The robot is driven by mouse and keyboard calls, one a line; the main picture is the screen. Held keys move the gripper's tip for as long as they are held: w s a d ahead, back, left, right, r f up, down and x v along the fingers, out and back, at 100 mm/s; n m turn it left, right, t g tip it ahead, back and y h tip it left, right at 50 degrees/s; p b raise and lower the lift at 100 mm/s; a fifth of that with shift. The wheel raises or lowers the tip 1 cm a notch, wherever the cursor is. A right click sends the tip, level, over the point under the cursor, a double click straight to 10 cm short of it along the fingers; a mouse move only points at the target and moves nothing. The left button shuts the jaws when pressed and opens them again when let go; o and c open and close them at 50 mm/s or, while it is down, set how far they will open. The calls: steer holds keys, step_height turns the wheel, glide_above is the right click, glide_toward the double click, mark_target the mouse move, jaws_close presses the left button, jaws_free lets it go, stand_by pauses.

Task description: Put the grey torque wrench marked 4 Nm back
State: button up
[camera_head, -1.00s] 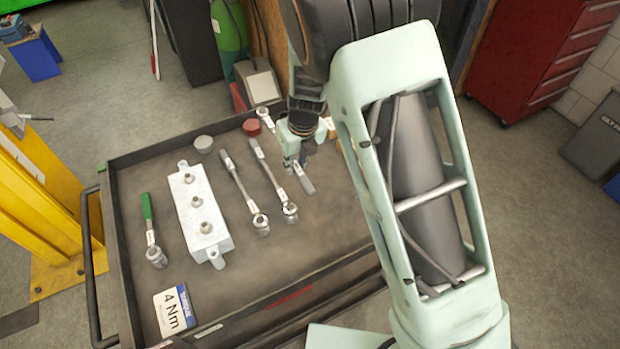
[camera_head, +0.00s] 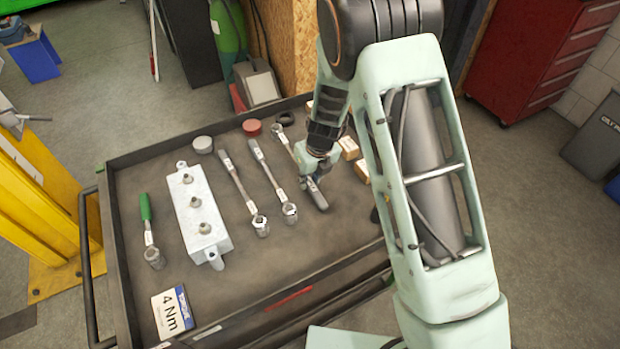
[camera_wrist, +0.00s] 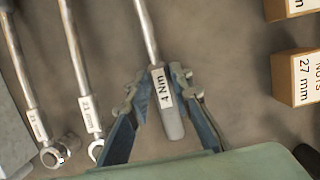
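The grey torque wrench (camera_head: 318,195) has a grey handle and a chrome shaft that points back and left. In the wrist view its handle (camera_wrist: 171,118) carries a "4 Nm" label. My gripper (camera_head: 316,172) is at this handle above the cart's right part. In the wrist view my gripper's fingers (camera_wrist: 160,84) close in on both sides of the handle at the label. I cannot tell how far the wrench is off the cart top. A white and blue "4 Nm" sign (camera_head: 173,311) lies at the cart's front left.
The dark cart (camera_head: 270,290) has a raised rim. Two chrome wrenches (camera_head: 243,190) (camera_head: 273,182) lie left of my gripper, labelled 21 mm in the wrist view. Left of them are a metal block with pegs (camera_head: 198,222) and a green-handled wrench (camera_head: 149,225). Small boxes (camera_head: 348,148) stand right.

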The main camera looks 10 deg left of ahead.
steer(key=o, duration=0.3)
steer(key=shift+o, duration=0.2)
steer(key=shift+r, duration=0.1)
steer(key=p+v, duration=0.1)
steer(key=v, duration=1.1)
